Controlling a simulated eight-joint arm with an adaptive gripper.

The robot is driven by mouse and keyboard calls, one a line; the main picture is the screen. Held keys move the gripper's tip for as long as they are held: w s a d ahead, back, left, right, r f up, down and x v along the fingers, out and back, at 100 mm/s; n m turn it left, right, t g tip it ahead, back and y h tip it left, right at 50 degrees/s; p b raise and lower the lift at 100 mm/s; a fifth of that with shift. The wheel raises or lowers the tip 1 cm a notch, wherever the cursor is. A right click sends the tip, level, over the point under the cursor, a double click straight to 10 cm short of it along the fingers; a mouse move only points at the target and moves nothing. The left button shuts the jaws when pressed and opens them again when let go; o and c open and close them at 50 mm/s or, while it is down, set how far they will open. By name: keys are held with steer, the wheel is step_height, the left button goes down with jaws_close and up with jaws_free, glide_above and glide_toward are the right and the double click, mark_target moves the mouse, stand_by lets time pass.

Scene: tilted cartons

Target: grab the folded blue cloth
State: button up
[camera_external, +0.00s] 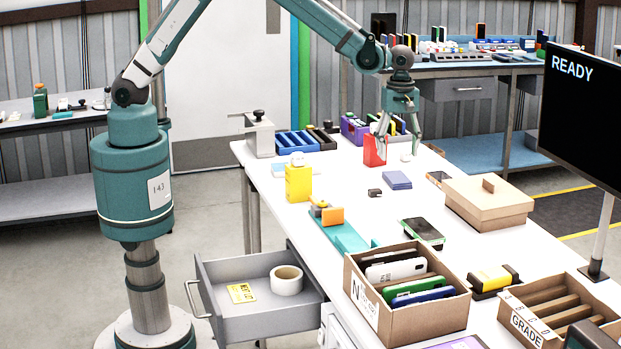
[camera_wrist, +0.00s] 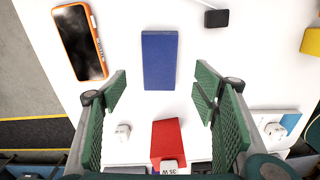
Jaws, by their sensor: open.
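The folded blue cloth (camera_external: 397,180) looks like a flat blue rectangle lying on the white table. In the wrist view the blue cloth (camera_wrist: 159,60) lies flat, just beyond the gap between my fingertips. My gripper (camera_external: 398,152) points down over the table, behind the cloth in the external view. In the wrist view my gripper (camera_wrist: 160,93) has its green-padded fingers wide apart, with nothing between the tips. The cloth is apart from the fingers and fully visible.
A red box (camera_wrist: 167,142) stands close to my fingers, and it also shows in the external view (camera_external: 375,152). An orange-edged phone (camera_wrist: 80,42) and a small black block (camera_wrist: 215,18) flank the cloth. A lidded cardboard box (camera_external: 488,205) stands to the right.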

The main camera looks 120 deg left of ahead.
mark_target(397, 177)
steer(key=shift+w+a+f, duration=0.1)
steer(key=shift+a+f, duration=0.05)
steer(key=shift+f, duration=0.05)
steer(key=shift+f, duration=0.1)
steer(key=shift+f, duration=1.2)
steer(key=shift+f, duration=0.1)
steer(key=shift+f, duration=2.5)
steer(key=shift+c, duration=0.6)
steer(key=c, duration=0.8)
